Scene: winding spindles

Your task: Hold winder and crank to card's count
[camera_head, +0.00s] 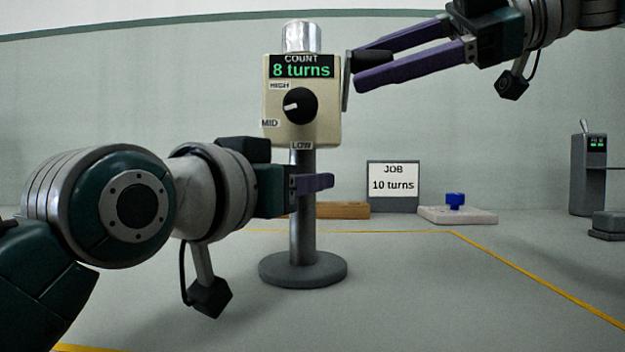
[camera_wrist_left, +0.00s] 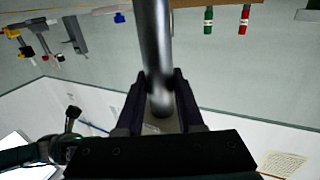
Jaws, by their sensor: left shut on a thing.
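The winder is a cream box (camera_head: 318,128) on a grey metal post (camera_head: 302,215) with a round dark base (camera_head: 303,269). Its display (camera_head: 301,67) reads COUNT 8 turns. The black dial (camera_head: 299,105) points left, between HIGH and MID. The job card (camera_head: 393,185) reads 10 turns. My left gripper (camera_head: 312,184) is shut on the post below the box; the left wrist view shows the post (camera_wrist_left: 155,40) between its fingers (camera_wrist_left: 160,98). My right gripper (camera_head: 362,64) has its purple fingers around the dark crank handle (camera_head: 372,57); whether they press on it is unclear.
A white block with a blue knob (camera_head: 455,202) stands right of the card. A wooden strip (camera_head: 343,210) lies behind the post. A grey device with a green display (camera_head: 589,165) is at the far right. The table front right of the base is clear.

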